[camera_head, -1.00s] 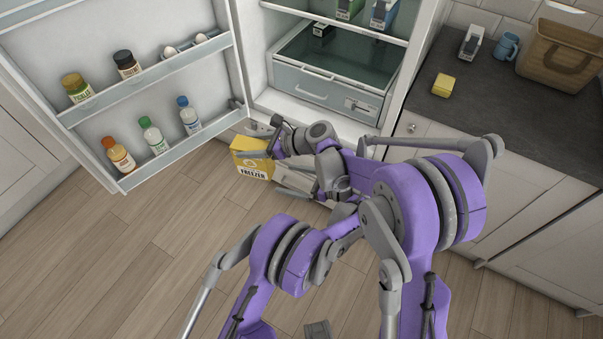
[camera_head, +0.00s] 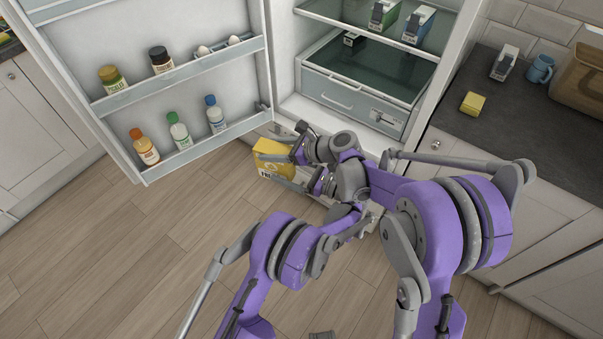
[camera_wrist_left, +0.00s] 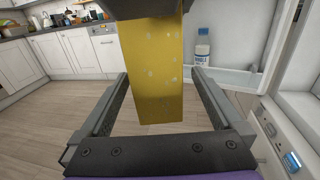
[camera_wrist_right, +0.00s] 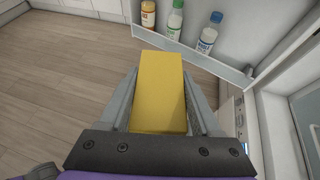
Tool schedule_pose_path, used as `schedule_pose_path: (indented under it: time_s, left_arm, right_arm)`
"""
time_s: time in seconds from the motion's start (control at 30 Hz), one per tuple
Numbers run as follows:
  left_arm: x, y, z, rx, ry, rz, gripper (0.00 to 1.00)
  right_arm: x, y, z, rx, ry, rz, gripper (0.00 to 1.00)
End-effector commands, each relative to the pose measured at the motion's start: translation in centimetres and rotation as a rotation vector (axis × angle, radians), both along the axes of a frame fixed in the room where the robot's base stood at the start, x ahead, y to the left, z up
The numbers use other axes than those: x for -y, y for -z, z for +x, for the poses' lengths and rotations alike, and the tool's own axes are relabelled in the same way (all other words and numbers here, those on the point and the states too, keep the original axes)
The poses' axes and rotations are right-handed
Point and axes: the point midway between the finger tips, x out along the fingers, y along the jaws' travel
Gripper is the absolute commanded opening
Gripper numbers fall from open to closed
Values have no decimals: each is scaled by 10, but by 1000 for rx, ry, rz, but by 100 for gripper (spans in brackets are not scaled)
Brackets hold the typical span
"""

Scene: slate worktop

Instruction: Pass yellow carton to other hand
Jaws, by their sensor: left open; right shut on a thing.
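The yellow carton (camera_head: 266,148), with dark print on its front, is held in the air before the open fridge. My right gripper (camera_head: 277,146) is shut on it; in the right wrist view the carton (camera_wrist_right: 160,88) sits between both fingers. My left gripper (camera_head: 292,181) is open, just below the right one. In the left wrist view the carton (camera_wrist_left: 150,75) stands between the left fingers with a gap on each side. Part of the right gripper shows dark across the top there. In the head view, my grippers hide part of the carton.
The open fridge door (camera_head: 205,139) carries several bottles and jars. A clear drawer (camera_head: 340,95) sits low in the fridge. The floor on the left is free.

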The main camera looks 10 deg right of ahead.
Motion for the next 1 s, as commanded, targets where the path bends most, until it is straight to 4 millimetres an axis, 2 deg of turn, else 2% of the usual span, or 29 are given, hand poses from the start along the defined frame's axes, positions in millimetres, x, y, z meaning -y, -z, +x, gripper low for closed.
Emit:
schedule_pose_path:
  time_s: [0.13,0.47,1.0]
  left_arm:
    - [-9,0,6,0,0,0,100]
    - [-11,0,8,-1,1,-1,98]
    - [-10,0,8,-1,4,-1,1]
  right_arm:
    - [0,0,0,1,0,1,0]
    - [0,0,0,1,0,1,0]
    - [-1,0,-1,-2,-4,3,0]
